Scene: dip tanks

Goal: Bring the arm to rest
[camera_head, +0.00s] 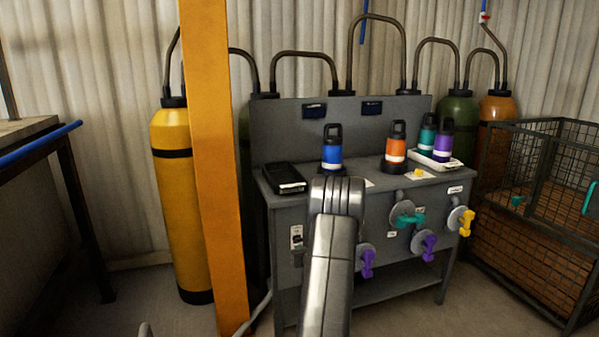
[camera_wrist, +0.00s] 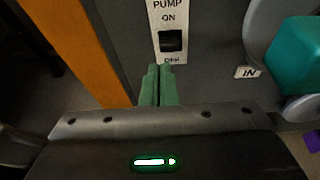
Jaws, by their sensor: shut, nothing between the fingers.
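My arm (camera_head: 330,250) reaches forward in the head view, in front of the grey bench. It hides my gripper there. In the wrist view my gripper (camera_wrist: 158,72) shows two green fingers pressed together with nothing between them. Ahead of the fingertips is a white plate (camera_wrist: 157,15) marked PUMP, with a black rocker switch (camera_wrist: 171,41). The fingertips appear just below the switch; I cannot tell if they touch the plate. The same plate shows on the bench front in the head view (camera_head: 296,230).
The grey bench (camera_head: 375,185) carries several bottles and a black tray (camera_head: 284,179). Valves with coloured handles, one teal (camera_head: 408,219), stick out of its front. An orange post (camera_head: 213,170) stands close on the left. A wire cage (camera_head: 525,245) stands right.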

